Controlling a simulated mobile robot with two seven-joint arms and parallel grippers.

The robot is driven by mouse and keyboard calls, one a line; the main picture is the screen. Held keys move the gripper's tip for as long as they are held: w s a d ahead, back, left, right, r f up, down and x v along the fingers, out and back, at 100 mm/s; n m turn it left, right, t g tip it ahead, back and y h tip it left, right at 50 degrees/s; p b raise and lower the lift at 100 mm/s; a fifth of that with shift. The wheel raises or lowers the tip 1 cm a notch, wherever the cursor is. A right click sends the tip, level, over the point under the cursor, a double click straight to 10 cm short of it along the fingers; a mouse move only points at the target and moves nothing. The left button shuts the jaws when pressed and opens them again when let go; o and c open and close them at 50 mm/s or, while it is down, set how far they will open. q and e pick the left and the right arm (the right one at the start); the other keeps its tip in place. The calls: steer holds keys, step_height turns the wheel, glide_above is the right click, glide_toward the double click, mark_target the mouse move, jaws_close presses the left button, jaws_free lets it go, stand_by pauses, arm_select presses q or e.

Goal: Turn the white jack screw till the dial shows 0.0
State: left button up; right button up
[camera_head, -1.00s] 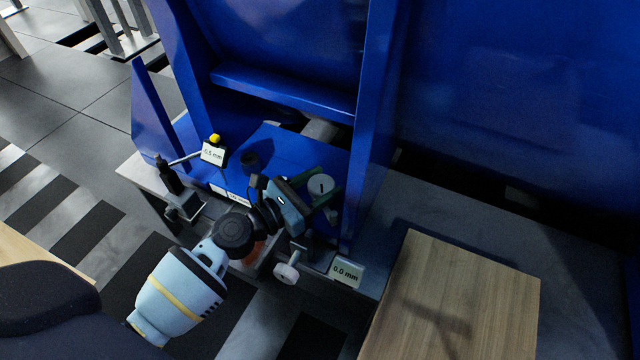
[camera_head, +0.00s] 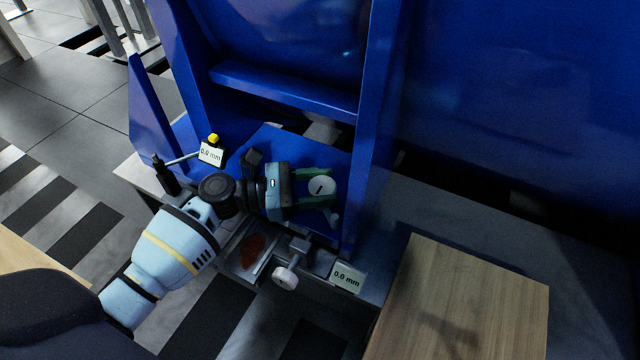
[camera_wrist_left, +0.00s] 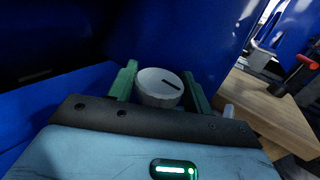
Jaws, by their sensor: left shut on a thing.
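The white jack screw (camera_head: 321,186) is a round cap with a dark line across its top, on the blue motor foot. My left gripper (camera_head: 318,188) is shut on it, with green fingers on two sides. The left wrist view also shows the white cap (camera_wrist_left: 158,84) between the fingers, its dark slot slanting. The dial's tag (camera_head: 210,153), under a yellow knob (camera_head: 213,139), reads 0.0 mm; any sign before the digits is too small to be sure of. The right gripper is not in view.
A second tag (camera_head: 347,277) reads 0.0 mm, beside a white knob (camera_head: 285,277) on a bracket at the base's front edge. A wooden block (camera_head: 465,300) stands at the right. The blue motor frame (camera_head: 375,130) rises close behind the gripper.

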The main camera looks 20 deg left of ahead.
mark_target(320, 186)
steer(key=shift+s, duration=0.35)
arm_select(q)
steer(key=o, duration=1)
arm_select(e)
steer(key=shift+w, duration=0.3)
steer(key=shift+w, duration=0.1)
arm_select(q)
steer(key=shift+r+p, duration=0.4)
steer(key=shift+r, duration=0.15)
step_height(320, 186, up, 3)
steer(key=shift+f+p, duration=0.2)
steer(key=shift+p, duration=0.65)
steer(key=shift+s+d+r+p, duration=0.2)
steer(key=shift+s+d+p, duration=0.7)
steer(key=shift+s, duration=1.65)
steer(key=shift+s+d+r+p, duration=0.25)
steer(key=shift+s+d+p, duration=0.65)
steer(key=shift+s, duration=1.7)
steer(key=shift+s+d+r+p, duration=0.2)
steer(key=shift+s+d+p, duration=0.25)
steer(key=shift+s+p, duration=1.5)
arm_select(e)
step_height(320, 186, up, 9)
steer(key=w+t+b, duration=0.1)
